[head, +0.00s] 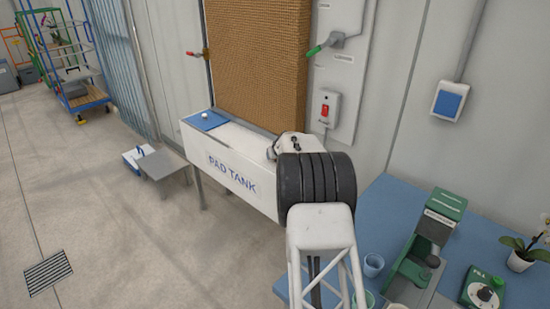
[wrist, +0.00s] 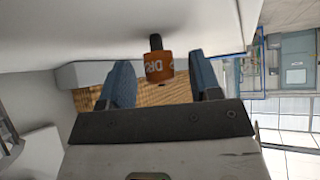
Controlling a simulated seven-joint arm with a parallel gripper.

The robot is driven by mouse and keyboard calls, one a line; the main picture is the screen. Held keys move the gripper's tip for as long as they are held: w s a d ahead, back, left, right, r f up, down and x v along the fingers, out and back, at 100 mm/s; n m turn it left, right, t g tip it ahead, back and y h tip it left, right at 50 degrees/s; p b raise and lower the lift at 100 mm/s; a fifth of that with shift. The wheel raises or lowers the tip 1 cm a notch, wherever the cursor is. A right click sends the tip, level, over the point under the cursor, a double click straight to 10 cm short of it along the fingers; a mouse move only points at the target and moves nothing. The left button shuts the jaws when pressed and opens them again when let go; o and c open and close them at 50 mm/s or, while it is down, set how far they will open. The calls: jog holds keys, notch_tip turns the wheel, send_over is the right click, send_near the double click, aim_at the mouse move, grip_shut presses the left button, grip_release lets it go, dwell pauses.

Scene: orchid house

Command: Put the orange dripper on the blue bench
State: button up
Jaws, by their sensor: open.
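The orange dripper (wrist: 160,66) shows in the wrist view, a small orange body with white lettering and a black stem, beside a white surface. My gripper (wrist: 161,61) is open, its two blue-grey fingers on either side of the dripper in the picture, with gaps on both sides. I cannot tell whether the dripper is fully within the fingers' reach. In the head view my arm covers the dripper and most of my gripper. The blue bench (head: 395,205) is at the lower right of the head view, to the right of my arm.
The bench's back left part is clear.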

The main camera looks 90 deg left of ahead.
jog(key=shift+s+a+f, duration=0.1)
jog(key=shift+a+f, duration=0.15)
jog(key=shift+f, duration=0.1)
jog(key=shift+c, duration=0.3)
jog(key=c, duration=1)
jog(key=shift+r, duration=0.2)
jog(key=shift+r, duration=4.85)
